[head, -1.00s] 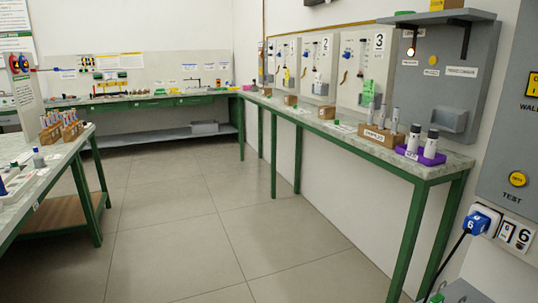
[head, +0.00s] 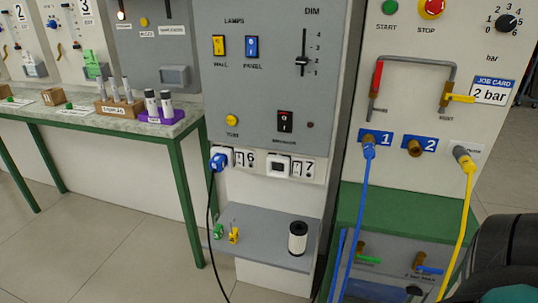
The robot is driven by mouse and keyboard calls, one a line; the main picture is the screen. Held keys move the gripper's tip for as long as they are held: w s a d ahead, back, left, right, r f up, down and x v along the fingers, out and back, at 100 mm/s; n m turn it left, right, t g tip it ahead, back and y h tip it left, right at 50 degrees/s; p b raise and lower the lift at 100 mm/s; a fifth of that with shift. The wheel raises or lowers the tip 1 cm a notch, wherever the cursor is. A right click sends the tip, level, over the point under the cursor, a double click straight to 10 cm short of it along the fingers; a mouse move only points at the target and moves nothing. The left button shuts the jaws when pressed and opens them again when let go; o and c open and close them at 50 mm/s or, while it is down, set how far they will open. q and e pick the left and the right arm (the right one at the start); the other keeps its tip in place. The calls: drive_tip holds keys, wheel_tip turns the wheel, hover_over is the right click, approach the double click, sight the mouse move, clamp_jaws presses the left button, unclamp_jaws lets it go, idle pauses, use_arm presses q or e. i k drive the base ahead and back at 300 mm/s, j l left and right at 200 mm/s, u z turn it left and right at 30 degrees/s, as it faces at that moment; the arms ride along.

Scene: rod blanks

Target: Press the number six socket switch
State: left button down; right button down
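The number six socket (head: 226,152) is on the lower edge of the grey wall panel, with a blue plug (head: 218,162) in it. Right beside it is a small white switch plate (head: 239,158), then a label reading 6 (head: 250,160). The switch is too small to tell which way its rocker is set. Neither of my grippers shows. A dark rounded part at the lower right looks like my own arm, and no fingers are visible on it.
Socket seven (head: 278,166) is to the right of socket six. Above are lamp switches (head: 235,46), a yellow test button (head: 232,120) and a breaker (head: 285,121). A grey shelf (head: 265,235) juts out below, holding a black-and-white cylinder (head: 298,238). A black cable hangs from the plug.

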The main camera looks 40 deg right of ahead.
sight(240, 156)
drive_tip(key=z, duration=1.1)
